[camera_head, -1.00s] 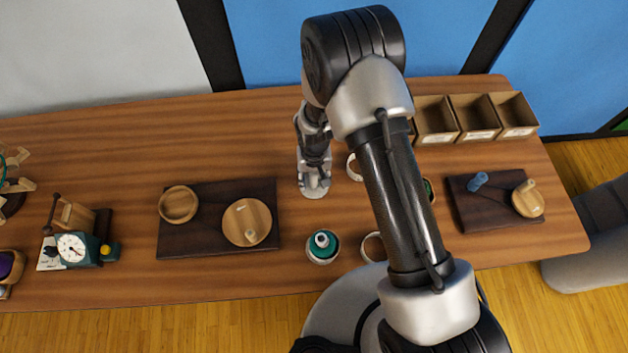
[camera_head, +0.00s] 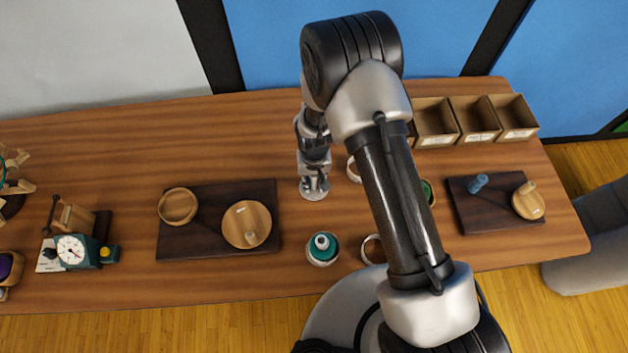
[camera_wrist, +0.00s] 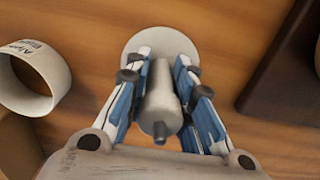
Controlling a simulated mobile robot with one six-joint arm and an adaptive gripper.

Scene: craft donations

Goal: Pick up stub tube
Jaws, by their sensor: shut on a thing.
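The stub tube (camera_wrist: 160,108) is a grey cylinder with a narrow nub at its near end, in the middle of the wrist view. A pale round disc (camera_wrist: 160,38) shows at its far end; it looks like the tube's base. My gripper (camera_wrist: 160,72) has its blue and white fingers on both sides of the tube and is shut on it. In the head view my gripper (camera_head: 314,166) is over the disc (camera_head: 314,188) at mid-table. The arm hides most of the tube there, and I cannot tell whether the disc touches the table.
A white printed cup (camera_wrist: 32,78) lies left of my gripper in the wrist view. In the head view a teal-topped pot (camera_head: 322,248) is close in front. Dark boards with wooden pieces (camera_head: 218,192) (camera_head: 490,228) stand left and right. Open bins (camera_head: 435,118) are at back right.

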